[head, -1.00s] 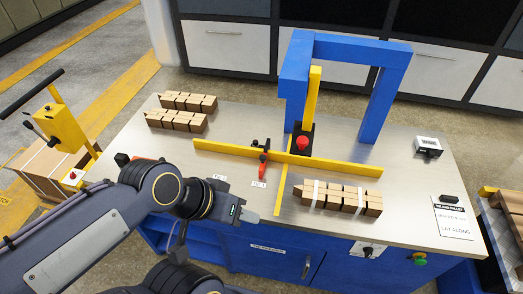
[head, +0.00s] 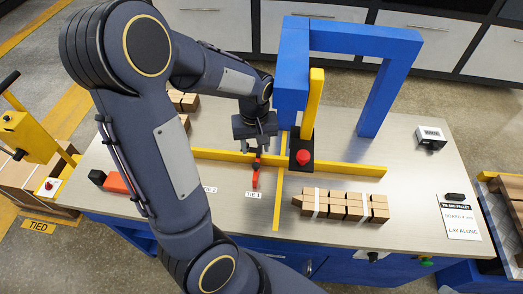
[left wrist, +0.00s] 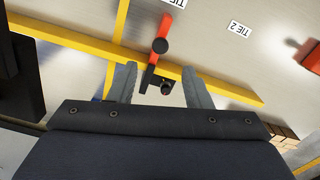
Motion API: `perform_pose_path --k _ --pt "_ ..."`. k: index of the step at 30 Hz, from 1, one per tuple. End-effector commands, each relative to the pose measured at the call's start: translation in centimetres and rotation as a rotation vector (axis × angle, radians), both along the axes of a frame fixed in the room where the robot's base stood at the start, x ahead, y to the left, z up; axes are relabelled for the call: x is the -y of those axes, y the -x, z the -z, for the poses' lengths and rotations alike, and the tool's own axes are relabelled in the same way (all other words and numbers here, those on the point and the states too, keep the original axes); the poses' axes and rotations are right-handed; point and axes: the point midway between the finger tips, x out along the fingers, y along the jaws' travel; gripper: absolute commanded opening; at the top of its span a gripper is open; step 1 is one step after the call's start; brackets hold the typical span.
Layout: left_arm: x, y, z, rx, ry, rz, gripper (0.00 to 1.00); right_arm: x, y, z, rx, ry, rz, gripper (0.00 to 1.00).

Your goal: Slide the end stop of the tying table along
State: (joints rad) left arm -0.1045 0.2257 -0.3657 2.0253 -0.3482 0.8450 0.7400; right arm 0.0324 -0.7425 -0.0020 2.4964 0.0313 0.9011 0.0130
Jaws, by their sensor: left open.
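The end stop (head: 256,176) is a red and black piece set across the yellow rail (head: 345,168) of the tying table (head: 400,190), near the TIE 1 label. In the left wrist view its red arm (left wrist: 162,30) carries a round black knob, and a smaller dark knob sits past the rail. My left gripper (head: 257,143) is just above the end stop, pointing down. In the left wrist view its two fingers (left wrist: 160,78) stand apart on either side of the end stop, with gaps visible. Whether they reach down to its height is unclear. My right gripper is not in view.
A blue arch (head: 375,90) with a yellow lever and red button stands just right of my gripper. A strapped wooden bundle (head: 345,206) lies in front of the rail. My arm partly hides wooden blocks (head: 185,101) at the left. The table's far right is mostly clear.

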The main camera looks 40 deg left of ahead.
Motion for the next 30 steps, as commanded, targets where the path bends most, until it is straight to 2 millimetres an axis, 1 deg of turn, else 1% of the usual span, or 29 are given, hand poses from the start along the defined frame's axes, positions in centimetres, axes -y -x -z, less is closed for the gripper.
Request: perform_pose_path --k 5,12,15,19,26,28,30 --pt "-0.1 0.1 2.1 -0.008 -0.002 -0.003 0.45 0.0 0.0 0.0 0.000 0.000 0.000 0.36" --pt "0.0 0.1 5.9 -0.008 -0.001 -0.001 0.45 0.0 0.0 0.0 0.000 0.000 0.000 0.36" --pt "0.0 0.1 7.0 -0.006 -0.001 -0.001 0.45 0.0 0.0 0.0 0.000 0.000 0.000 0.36" --pt "0.0 0.1 7.6 -0.004 -0.001 -0.001 0.45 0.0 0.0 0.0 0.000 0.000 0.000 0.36" --pt "0.0 0.0 7.7 -0.001 0.000 0.000 0.45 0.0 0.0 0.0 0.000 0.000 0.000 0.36" --pt "0.0 0.0 7.7 -0.001 0.000 0.000 0.38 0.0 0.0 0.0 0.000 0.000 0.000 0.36" --pt "0.0 0.0 7.7 -0.001 0.000 0.000 0.29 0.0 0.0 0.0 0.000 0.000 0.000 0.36"
